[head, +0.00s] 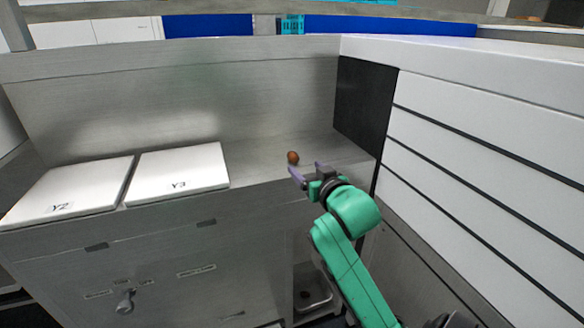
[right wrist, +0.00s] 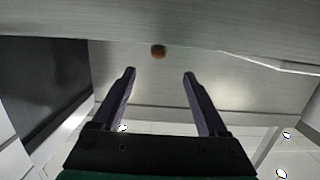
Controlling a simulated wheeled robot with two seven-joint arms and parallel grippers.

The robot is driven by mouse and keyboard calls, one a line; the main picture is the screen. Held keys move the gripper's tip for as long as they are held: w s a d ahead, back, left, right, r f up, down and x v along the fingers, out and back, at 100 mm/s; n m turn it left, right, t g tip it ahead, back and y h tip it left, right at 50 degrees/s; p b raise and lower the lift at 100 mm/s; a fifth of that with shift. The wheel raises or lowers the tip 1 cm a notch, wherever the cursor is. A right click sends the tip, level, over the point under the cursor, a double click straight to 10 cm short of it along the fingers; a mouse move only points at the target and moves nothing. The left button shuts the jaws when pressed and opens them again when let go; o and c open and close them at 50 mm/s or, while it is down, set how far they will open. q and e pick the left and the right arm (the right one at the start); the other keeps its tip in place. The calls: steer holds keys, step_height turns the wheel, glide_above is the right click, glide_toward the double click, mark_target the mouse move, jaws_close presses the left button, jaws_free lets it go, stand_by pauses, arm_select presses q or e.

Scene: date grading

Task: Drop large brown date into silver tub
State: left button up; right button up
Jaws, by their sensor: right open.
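A brown date (head: 293,157) rests on the metal counter, just beyond my right gripper's fingertips. It also shows in the right wrist view (right wrist: 158,51), ahead of the gap between the fingers and apart from them. My right gripper (head: 306,168) is open and empty, with its two purple fingers (right wrist: 160,72) pointing toward the date. A metal tub (head: 314,298) shows partly in the opening below the counter, partly hidden by my right arm; I cannot tell if it is the silver tub. My left gripper is not in view.
Two white panels, marked Y2 (head: 62,192) and Y3 (head: 178,172), lie on the counter at the left. A metal back wall (head: 200,95) rises behind. A black panel (head: 362,108) and a white slatted wall (head: 480,150) bound the right side. Bare counter surrounds the date.

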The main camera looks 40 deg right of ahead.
mark_target(290, 154)
steer(key=p+x, duration=0.1)
steer(key=x, duration=0.6)
steer(key=p+x, duration=0.1)
steer(key=x, duration=0.6)
steer(key=shift+d+f, duration=0.15)
steer(key=shift+d, duration=0.1)
steer(key=shift+w+d+f, duration=0.1)
steer(key=shift+w, duration=0.05)
steer(key=c, duration=1)
